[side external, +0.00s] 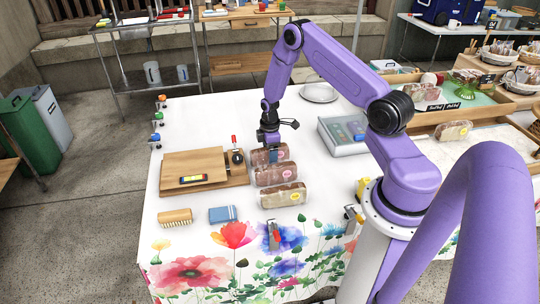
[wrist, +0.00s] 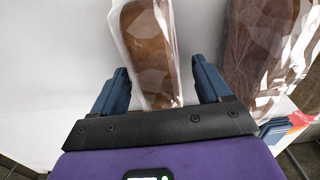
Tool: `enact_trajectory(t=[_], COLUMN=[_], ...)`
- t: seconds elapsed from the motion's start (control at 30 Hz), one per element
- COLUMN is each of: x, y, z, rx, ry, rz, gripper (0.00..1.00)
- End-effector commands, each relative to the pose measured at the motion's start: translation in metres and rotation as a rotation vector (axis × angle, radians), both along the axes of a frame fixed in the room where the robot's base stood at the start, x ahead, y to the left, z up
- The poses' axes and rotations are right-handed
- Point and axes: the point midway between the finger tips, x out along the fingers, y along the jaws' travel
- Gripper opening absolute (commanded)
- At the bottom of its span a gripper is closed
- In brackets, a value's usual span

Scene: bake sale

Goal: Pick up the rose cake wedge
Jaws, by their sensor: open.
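Three wrapped brown cake pieces lie in a row on the white tablecloth in the side view: a far one (side external: 262,158), a middle one (side external: 275,175) and a near one (side external: 283,196). They carry small round stickers. I cannot tell which, if any, is the rose cake wedge. My gripper (side external: 271,146) points down at the far piece. In the wrist view, my gripper (wrist: 162,80) is open, with a clear-wrapped brown piece (wrist: 146,40) lying between and beyond its blue fingers. Another wrapped piece (wrist: 262,45) lies to the right. I cannot tell whether the fingers touch the wrapping.
A wooden board (side external: 203,168) lies left of the pieces, with a brush (side external: 175,217) and a blue packet (side external: 222,214) nearer. A grey register-like box (side external: 343,135) stands right, a white plate (side external: 319,93) behind. Open cloth lies between the pieces and the box.

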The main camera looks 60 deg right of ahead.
Motion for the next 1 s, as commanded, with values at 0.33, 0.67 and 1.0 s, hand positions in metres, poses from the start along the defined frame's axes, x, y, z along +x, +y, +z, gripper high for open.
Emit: enact_trajectory(t=[0.33,0.67,1.0], x=[0.0,0.0,0.001], y=[0.0,0.0,0.0], z=[0.0,0.0,0.022], rx=[0.0,0.0,-0.001], ry=[0.0,0.0,-0.003], rz=[0.0,0.0,0.0], gripper=[0.35,0.36,0.36])
